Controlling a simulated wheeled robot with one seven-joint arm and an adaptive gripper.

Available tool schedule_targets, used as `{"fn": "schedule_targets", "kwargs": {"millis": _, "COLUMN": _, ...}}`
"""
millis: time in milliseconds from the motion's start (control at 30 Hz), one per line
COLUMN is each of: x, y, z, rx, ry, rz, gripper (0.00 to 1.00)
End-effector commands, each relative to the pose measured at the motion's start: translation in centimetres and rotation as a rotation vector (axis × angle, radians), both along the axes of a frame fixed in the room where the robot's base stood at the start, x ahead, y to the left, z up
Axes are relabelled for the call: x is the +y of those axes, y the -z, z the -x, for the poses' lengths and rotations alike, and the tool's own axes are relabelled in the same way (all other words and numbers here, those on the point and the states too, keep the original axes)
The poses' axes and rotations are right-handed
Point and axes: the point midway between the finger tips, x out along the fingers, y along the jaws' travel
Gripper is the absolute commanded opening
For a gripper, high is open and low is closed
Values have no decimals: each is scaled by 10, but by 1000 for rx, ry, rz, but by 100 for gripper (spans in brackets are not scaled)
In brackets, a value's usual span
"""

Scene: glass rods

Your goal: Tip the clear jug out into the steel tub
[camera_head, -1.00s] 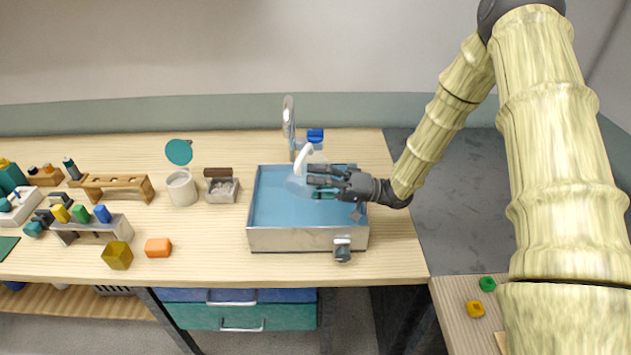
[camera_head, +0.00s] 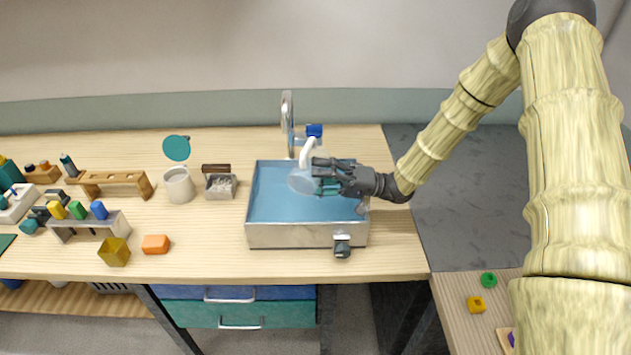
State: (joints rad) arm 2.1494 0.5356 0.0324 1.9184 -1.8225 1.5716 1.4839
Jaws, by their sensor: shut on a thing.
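The clear jug (camera_head: 301,182) is over the steel tub (camera_head: 290,236), which has a blue inside. The jug is see-through and faint, with a white curved handle (camera_head: 306,152) showing above it. The jug looks tipped over toward the left, with a pale round outline facing me. My gripper (camera_head: 322,178) comes in from the right and is shut on the jug. Its dark fingers hide the jug's right side. I cannot tell whether anything is flowing out of the jug.
A steel tap (camera_head: 288,122) and a blue-topped piece (camera_head: 314,131) stand behind the tub. A dark knob (camera_head: 342,250) sits on its front. A pale mug (camera_head: 179,186), a small grey box (camera_head: 220,188) and an orange block (camera_head: 155,244) are to the left.

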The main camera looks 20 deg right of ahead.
Motion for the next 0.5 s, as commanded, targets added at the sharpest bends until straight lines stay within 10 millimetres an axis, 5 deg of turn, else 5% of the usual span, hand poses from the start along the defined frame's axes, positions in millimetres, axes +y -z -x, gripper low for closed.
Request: {"fn": "schedule_targets", "kwargs": {"millis": 500, "x": -1, "y": -2, "z": -1, "rx": 23, "ry": 1, "rz": -20, "gripper": 32}}
